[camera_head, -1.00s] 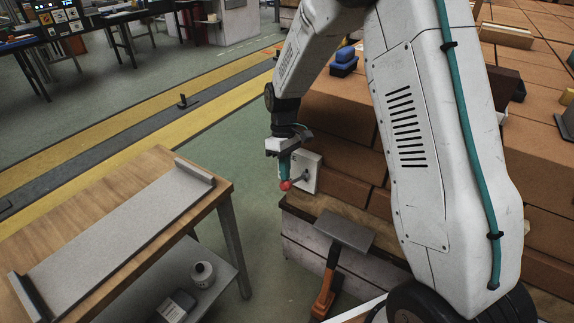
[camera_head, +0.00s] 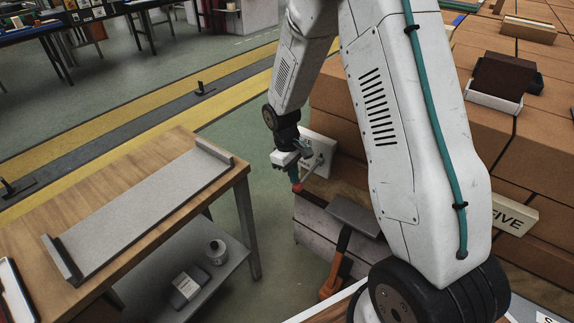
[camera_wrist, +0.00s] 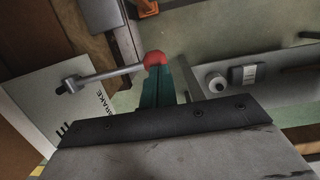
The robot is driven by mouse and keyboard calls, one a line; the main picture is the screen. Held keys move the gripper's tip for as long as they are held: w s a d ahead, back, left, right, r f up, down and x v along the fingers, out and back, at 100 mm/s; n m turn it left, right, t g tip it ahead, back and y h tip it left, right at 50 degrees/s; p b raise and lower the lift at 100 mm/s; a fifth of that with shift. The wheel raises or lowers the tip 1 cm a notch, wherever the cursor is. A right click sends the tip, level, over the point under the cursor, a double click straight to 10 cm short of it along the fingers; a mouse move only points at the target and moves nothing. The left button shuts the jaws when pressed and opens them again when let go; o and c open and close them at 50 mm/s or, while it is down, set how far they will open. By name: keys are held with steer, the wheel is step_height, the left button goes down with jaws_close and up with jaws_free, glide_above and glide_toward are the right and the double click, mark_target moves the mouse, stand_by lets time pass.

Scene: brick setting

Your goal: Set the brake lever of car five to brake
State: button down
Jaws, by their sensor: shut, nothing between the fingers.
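The brake lever (camera_wrist: 108,74) is a grey metal rod with a red knob (camera_wrist: 155,58). It is pivoted on a white plate (camera_wrist: 42,112) marked "BRAKE" in the wrist view; part of the lettering is hidden. In the head view the plate (camera_head: 322,146) is on the side of the brick-loaded car, and the red knob (camera_head: 297,187) shows below my gripper (camera_head: 294,176). My gripper is shut, with its teal fingers (camera_wrist: 158,88) right at the knob. They look to be against it, but I cannot tell if they touch. A sign reading "FIVE" (camera_head: 514,215) is on the bricks.
An orange-handled tool (camera_head: 336,268) is below the plate. Brick stacks (camera_head: 435,140) rise at right. Green floor lies between table and car.

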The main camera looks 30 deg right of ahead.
step_height(320, 180, down, 6)
steer(key=shift+a+f, duration=0.2)
steer(key=shift+a, duration=0.05)
steer(key=shift+s, duration=0.1)
stand_by(0.6)
steer(key=s+a+r, duration=0.1)
steer(key=a+r, duration=0.7)
steer(key=r, duration=0.3)
steer(key=shift+a, duration=0.3)
steer(key=shift+s, duration=0.2)
